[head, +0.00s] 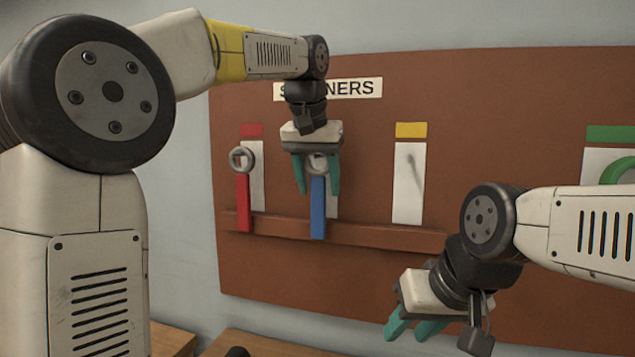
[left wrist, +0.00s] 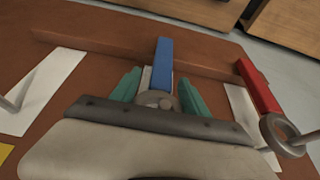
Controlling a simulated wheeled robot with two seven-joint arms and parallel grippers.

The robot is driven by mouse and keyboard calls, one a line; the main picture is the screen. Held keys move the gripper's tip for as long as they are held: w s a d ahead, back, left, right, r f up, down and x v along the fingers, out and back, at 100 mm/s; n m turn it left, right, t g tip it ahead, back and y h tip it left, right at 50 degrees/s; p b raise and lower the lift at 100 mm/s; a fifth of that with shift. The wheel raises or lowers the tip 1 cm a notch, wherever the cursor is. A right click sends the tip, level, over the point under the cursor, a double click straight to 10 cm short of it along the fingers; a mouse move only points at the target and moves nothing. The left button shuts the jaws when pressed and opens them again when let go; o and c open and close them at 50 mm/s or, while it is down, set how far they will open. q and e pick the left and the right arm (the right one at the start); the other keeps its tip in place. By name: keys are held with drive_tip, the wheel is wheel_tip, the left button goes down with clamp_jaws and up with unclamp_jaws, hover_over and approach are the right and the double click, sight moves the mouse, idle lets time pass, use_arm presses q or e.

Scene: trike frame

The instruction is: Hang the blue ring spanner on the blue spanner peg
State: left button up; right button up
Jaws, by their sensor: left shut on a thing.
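The blue ring spanner (head: 318,208) hangs upright, handle down, in front of a white strip on the brown board. Its grey ring is between the fingers of my left gripper (head: 317,172), which is shut on it. In the left wrist view the blue handle (left wrist: 163,62) points away from the gripper (left wrist: 160,95). A grey round end shows at the ring there, perhaps the blue spanner peg; I cannot tell if it passes through the ring. The blue label is hidden behind the gripper. My right gripper (head: 414,328) is empty, with its fingers apart, low in front of the board.
A red spanner (head: 243,200) hangs by its ring on the left. The yellow-marked strip (head: 409,185) holds no spanner. A green ring (head: 618,172) shows at the far right. A brown ledge (head: 375,234) runs along the board (head: 360,270) behind the handles' lower ends.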

idle(0.3)
use_arm(q)
drive_tip(key=o, duration=1.7)
drive_tip(key=shift+r, duration=0.1)
drive_tip(key=v, duration=0.7)
drive_tip(key=shift+s+a+r, duration=0.15)
drive_tip(key=s+a+f+n+t, duration=0.1)
drive_tip(key=s+a+f, duration=0.7)
drive_tip(key=a+f, duration=0.2)
drive_tip(key=s+a+f, duration=0.1)
drive_tip(key=s+f, duration=0.2)
drive_tip(key=f, duration=0.2)
drive_tip(key=s+a+f+n, duration=0.1)
drive_tip(key=s+f, duration=0.3)
drive_tip(key=f, duration=0.1)
drive_tip(key=s+a+f+n+t, duration=0.1)
drive_tip(key=s+f, duration=0.3)
drive_tip(key=f, duration=0.1)
drive_tip(key=shift+a+f+h, duration=0.25)
drive_tip(key=shift+a+h, duration=0.15)
